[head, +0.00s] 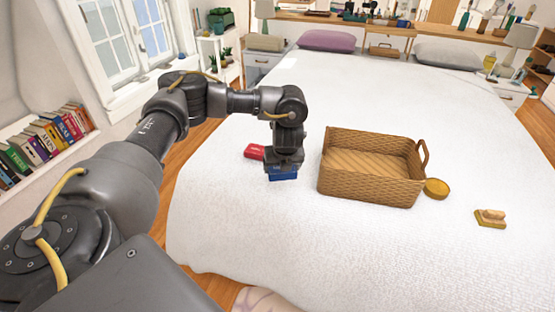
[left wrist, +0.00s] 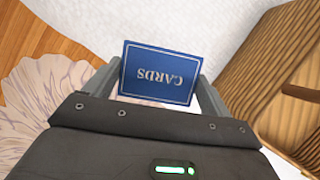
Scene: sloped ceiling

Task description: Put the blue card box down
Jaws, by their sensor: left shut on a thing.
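The blue card box (head: 283,174), marked "CARDS", is in my left gripper (head: 284,163), over the white bed (head: 235,220) and left of the wicker basket. The left wrist view shows the box (left wrist: 158,73) between the two fingers of the gripper (left wrist: 160,88), its label upside down. The gripper points down and is shut on the box. I cannot tell whether the underside of the box touches the bed. My right gripper is not in view.
A wicker basket (head: 345,184) stands right of the box, also in the left wrist view (left wrist: 262,75). A red item (head: 253,152) lies just behind left. A round yellow-brown item (head: 436,188) and a wooden brush (head: 490,218) lie further right. The bed's front is clear.

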